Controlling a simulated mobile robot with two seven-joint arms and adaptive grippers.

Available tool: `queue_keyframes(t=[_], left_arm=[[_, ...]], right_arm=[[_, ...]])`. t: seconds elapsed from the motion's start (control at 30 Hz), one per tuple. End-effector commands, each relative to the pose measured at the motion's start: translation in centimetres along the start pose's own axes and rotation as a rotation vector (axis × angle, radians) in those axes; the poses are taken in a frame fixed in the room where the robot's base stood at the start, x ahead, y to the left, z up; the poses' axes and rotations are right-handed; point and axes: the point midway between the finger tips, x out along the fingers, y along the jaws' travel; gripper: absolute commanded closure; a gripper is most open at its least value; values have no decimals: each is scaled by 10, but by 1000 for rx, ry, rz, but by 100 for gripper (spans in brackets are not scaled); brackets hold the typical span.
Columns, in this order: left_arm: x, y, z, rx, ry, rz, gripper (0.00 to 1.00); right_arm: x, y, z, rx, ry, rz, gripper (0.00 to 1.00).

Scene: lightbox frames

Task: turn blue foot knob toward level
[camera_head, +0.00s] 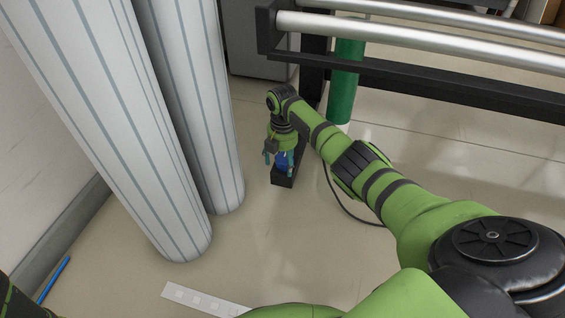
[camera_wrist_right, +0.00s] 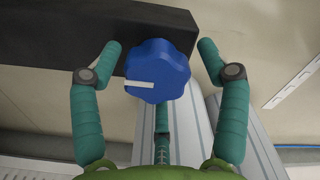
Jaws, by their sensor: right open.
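The blue foot knob (camera_wrist_right: 158,72) is a lobed knob with a white mark on its face. In the right wrist view it sits against a black bar (camera_wrist_right: 60,42). In the head view the knob (camera_head: 282,159) shows as a small blue patch low at the black foot (camera_head: 283,179). My right gripper (camera_wrist_right: 162,58) is open, with one teal finger on each side of the knob and visible gaps between. In the head view my right gripper (camera_head: 281,158) reaches down at the knob and partly hides it. My left gripper is not in view.
Two large striped rolls (camera_head: 105,130) stand close on the left. A green cylinder (camera_head: 346,80) stands behind my right arm, near metal rollers (camera_head: 420,38) on a black frame. A white strip (camera_head: 200,300) and a blue stick (camera_head: 54,280) lie on the floor.

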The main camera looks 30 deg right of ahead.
Motion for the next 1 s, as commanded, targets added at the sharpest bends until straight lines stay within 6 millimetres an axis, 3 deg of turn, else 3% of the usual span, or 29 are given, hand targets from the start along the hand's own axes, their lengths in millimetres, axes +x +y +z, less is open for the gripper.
queue_keyframes(t=[0.17,0.27,0.3,0.33,0.73,1.0], left_arm=[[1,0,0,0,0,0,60],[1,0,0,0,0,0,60],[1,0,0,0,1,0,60],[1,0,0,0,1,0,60],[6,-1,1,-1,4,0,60],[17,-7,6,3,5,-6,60]], right_arm=[[-1,0,0,0,0,0,24],[-1,0,0,0,0,1,60],[-1,0,0,0,1,1,76],[-1,0,-1,-1,2,0,81],[-1,0,-6,27,10,-3,81],[-4,0,-6,180,11,-6,81]])
